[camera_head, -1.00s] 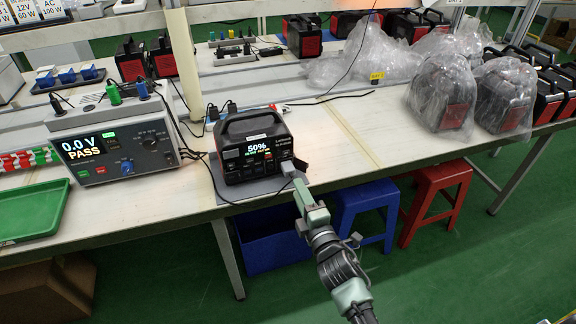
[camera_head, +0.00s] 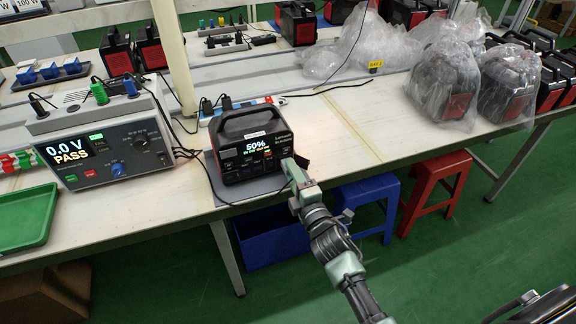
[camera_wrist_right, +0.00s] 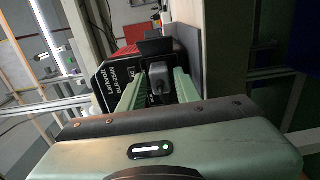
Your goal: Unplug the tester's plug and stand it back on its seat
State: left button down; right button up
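The tester (camera_head: 100,148) is a grey box at the left, its screen reading 0.0 V PASS. Black, green and blue plugs stand on its top. The black power station (camera_head: 248,148) stands to its right, its screen showing 50%. My right gripper (camera_head: 292,173) is at the station's right front corner. In the right wrist view a grey plug (camera_wrist_right: 158,78) sits against the station's side, between my two green fingers. The fingers look apart, on both sides of it; contact is hard to tell. In the head view the gripper mostly hides the plug. My left gripper is not in view.
A green tray (camera_head: 22,220) lies at the left table edge. A black cable (camera_head: 205,178) curves around the station's front. Bagged stations (camera_head: 440,85) stand at the right. Blue (camera_head: 368,190) and red (camera_head: 440,168) stools stand below. The table right of the station is mostly clear.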

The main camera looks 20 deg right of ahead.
grip_shut()
jog(key=shift+f, duration=0.15)
dwell(0.4)
jog(key=shift+s, duration=0.25)
jog(key=shift+s+d+p, duration=0.15)
jog(key=shift+s+p, duration=0.4)
jog(key=shift+s, duration=1.25)
jog(key=shift+s, duration=0.1)
